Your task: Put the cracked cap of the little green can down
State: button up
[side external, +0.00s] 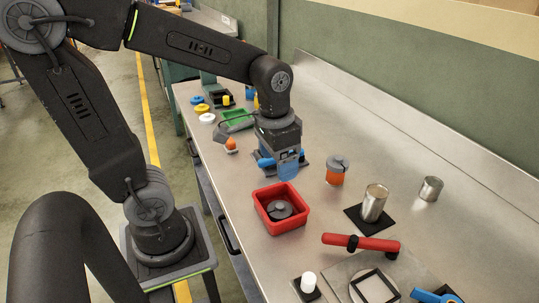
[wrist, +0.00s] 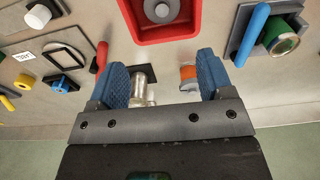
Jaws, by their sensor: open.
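My gripper (side external: 289,170) hangs over the bench with its blue fingers apart. In the wrist view nothing is held between the fingers (wrist: 163,80). A grey round cap with a raised middle (side external: 281,209) lies inside the red tray (side external: 300,223); the cap (wrist: 162,9) also shows in the wrist view, apart from the fingers. A crack in it is too small to make out. A green can (wrist: 281,38) stands in a grey holder with a blue lever (wrist: 253,32), right of the fingers in the wrist view. My gripper hides that can in the side view.
An orange can with a grey top (side external: 336,174) stands right of my gripper. A metal can on a black pad (side external: 373,204) and another metal can (side external: 430,189) stand farther right. A red-handled tool (side external: 361,243) lies in front. An orange ball (side external: 231,144) sits at the left.

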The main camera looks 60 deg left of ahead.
jog(key=s+d+r+t, duration=0.2)
jog(key=s+r+t, duration=0.2)
jog(key=s, duration=0.1)
jog(key=shift+r+t, duration=0.3)
jog(key=shift+r, duration=0.1)
